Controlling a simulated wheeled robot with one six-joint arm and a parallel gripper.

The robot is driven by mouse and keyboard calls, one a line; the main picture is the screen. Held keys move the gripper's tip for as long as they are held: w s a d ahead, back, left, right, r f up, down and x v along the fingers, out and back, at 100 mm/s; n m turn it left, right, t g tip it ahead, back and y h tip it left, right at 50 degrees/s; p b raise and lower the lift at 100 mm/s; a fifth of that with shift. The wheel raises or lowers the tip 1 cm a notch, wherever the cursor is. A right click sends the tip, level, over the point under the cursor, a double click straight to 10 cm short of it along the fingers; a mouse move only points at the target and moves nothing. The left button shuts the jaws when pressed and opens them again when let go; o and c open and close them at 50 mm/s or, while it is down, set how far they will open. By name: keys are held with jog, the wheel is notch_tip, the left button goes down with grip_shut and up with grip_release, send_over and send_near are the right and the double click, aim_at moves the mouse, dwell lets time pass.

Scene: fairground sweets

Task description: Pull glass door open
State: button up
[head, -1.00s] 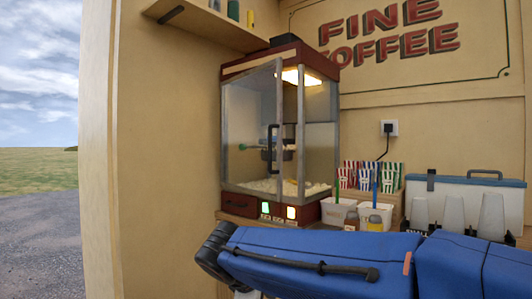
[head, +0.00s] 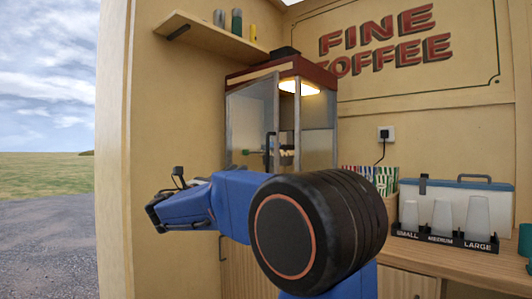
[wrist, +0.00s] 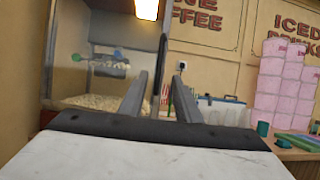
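The popcorn machine (head: 290,75) has a red top and a glass door (head: 250,108) with a grey frame and dark vertical handle (head: 269,150). In the head view the door's free edge stands a little left of the right front post; I cannot tell how far ajar it is. My arm hides the machine's lower part. My gripper (head: 164,196) is left of the machine in the head view, apart from the handle. In the wrist view its two fingers (wrist: 160,98) are spread with nothing between them.
A shelf (head: 215,40) with small containers is above left. Pink boxes (wrist: 285,80) are stacked at right. Open ground lies outside at left.

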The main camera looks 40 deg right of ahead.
aim_at(268, 151)
jog(key=x, duration=1.7)
jog(key=shift+s+d, duration=0.1)
jog(key=shift+d, duration=0.1)
grip_shut()
